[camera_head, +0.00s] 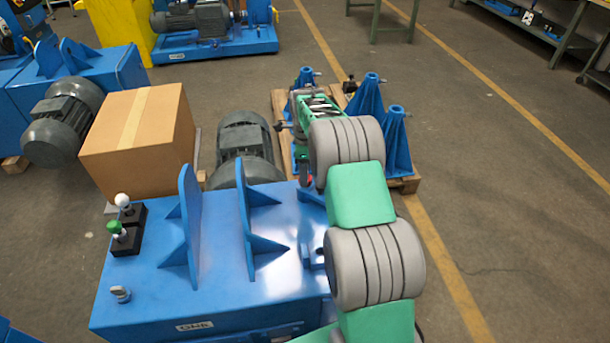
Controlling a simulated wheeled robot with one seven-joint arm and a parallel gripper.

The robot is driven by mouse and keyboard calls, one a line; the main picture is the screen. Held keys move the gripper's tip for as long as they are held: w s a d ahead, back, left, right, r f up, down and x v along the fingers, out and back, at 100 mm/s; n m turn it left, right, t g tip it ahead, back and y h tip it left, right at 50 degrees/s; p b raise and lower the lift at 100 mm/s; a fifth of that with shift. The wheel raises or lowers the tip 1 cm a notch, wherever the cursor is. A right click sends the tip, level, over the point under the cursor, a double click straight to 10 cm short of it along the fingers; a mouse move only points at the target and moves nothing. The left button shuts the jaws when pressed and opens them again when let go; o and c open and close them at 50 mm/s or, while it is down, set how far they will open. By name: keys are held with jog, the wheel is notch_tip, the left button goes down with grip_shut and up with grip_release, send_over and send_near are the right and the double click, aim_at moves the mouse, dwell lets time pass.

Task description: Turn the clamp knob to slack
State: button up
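A small grey knob (120,294) stands on the top of the blue machine housing (215,285), near its front left corner. I cannot tell for sure that it is the clamp knob, nor which way it is set. My green and grey arm reaches away from the camera along the right side of the housing. My gripper (304,176) is at the far end, beyond the housing's back edge and well apart from the grey knob. It is mostly hidden behind my arm, and its fingers cannot be made out.
Two levers with a white ball (122,200) and a green ball (114,227) stand on the housing's left. Upright blue plates (190,225) rise from its top. Behind are a cardboard box (140,140), a grey motor (245,150) and blue stands (368,100) on a pallet. Floor at right is clear.

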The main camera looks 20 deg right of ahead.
notch_tip(320, 180, down, 2)
jog(key=shift+f, duration=0.1)
grip_shut()
dwell(0.7)
